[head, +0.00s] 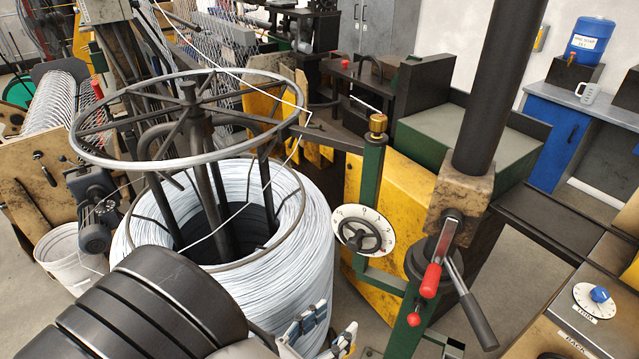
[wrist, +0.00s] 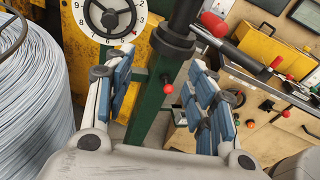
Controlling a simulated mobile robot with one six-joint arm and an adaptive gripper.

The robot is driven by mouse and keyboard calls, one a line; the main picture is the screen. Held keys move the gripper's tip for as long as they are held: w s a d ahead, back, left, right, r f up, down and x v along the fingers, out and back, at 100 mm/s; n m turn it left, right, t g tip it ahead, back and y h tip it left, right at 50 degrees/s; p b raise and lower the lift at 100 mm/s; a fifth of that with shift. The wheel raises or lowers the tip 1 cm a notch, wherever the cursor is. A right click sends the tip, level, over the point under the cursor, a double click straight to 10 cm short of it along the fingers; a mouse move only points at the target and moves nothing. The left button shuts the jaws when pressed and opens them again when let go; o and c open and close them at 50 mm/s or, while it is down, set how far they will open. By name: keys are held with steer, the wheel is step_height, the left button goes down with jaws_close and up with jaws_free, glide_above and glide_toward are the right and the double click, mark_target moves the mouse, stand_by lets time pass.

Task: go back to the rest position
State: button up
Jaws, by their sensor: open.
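My gripper (head: 318,330) shows at the bottom of the head view, low in front of the wire coil and left of the green post. Its two blue-padded fingers are spread apart. In the wrist view my gripper (wrist: 160,100) is open, with nothing held between its fingers. The green post (wrist: 150,95) with a small red knob (wrist: 168,88) stands beyond the gap between the fingers. My black arm links fill the lower left of the head view.
A large wire coil (head: 310,240) under a round metal frame (head: 90,155) stands close to my arm. A dial with a handwheel (head: 362,230), red-handled levers (head: 431,280) and a thick dark column (head: 500,80) stand right of it. A control panel (head: 560,310) is at lower right.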

steer(key=s+d+r+m+g+y, duration=0.2)
steer(key=s+d+r+m+g, duration=0.15)
steer(key=d+m+g, duration=0.35)
steer(key=s+d+r+m+g+y, duration=0.1)
steer(key=s+d+r+m+g, duration=0.35)
steer(key=m, duration=0.55)
step_height(320, 180, up, 7)
steer(key=s+m+t+y, duration=0.2)
steer(key=m+t+y, duration=0.2)
steer(key=m+y, duration=0.4)
steer(key=m, duration=0.3)
steer(key=shift+s+d, duration=0.15)
steer(key=shift+s, duration=0.2)
steer(key=shift+t, duration=0.25)
